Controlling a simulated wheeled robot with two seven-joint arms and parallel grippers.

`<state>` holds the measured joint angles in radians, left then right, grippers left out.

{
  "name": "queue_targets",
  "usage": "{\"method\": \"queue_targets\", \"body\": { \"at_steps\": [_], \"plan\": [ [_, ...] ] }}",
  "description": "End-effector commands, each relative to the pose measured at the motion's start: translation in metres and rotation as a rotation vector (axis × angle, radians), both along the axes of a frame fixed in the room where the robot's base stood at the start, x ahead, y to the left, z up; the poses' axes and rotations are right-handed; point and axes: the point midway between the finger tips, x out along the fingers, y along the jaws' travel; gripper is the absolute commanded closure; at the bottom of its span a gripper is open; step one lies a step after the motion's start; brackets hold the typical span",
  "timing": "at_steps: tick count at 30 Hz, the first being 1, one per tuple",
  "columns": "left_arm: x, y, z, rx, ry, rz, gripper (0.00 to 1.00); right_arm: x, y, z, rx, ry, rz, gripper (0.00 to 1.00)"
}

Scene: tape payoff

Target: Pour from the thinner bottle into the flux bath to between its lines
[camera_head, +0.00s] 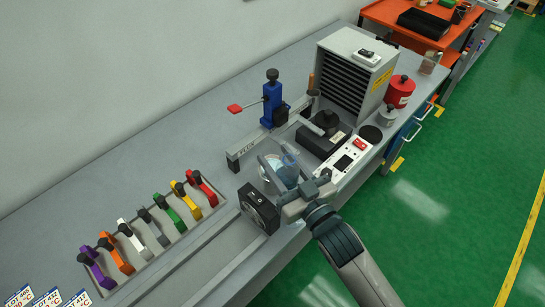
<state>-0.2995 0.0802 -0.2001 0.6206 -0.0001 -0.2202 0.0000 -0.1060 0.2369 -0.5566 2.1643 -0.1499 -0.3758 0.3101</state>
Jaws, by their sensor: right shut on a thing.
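My right gripper (303,190) reaches in from the lower right over the bench and is shut on a translucent bluish bottle (287,172), which I take to be the thinner bottle. The bottle looks tilted, but its mouth and liquid level are too small to make out. It is at the grey fixture marked FLUX (245,149), where the flux bath seems to be. The gripper and bottle partly hide the bath, and its lines cannot be seen. I cannot tell whether liquid is flowing. My left gripper is out of view.
A black fan box (259,209) stands close left of the gripper. A white control unit (350,158) and a blue clamp stand (274,100) are nearby. A tray of coloured handles (150,236) lies left. A red can (399,91) stands right, beside a grey louvred cabinet (345,80).

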Motion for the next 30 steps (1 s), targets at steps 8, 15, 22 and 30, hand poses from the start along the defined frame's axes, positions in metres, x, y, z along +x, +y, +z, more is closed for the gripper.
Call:
{"method": "queue_targets", "body": {
  "at_steps": [8,15,22,30],
  "plan": [
    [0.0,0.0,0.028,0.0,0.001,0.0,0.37,0.012,0.057,0.01,-0.018,-0.008,0.173,0.83],
    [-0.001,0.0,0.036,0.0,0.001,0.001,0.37,0.015,0.078,0.009,-0.029,-0.009,0.242,0.83],
    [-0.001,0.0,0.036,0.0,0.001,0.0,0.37,0.016,0.082,0.008,-0.03,-0.009,0.256,0.83],
    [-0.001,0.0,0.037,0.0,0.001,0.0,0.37,0.016,0.081,0.009,-0.024,-0.001,0.254,0.83]
  ]
}}
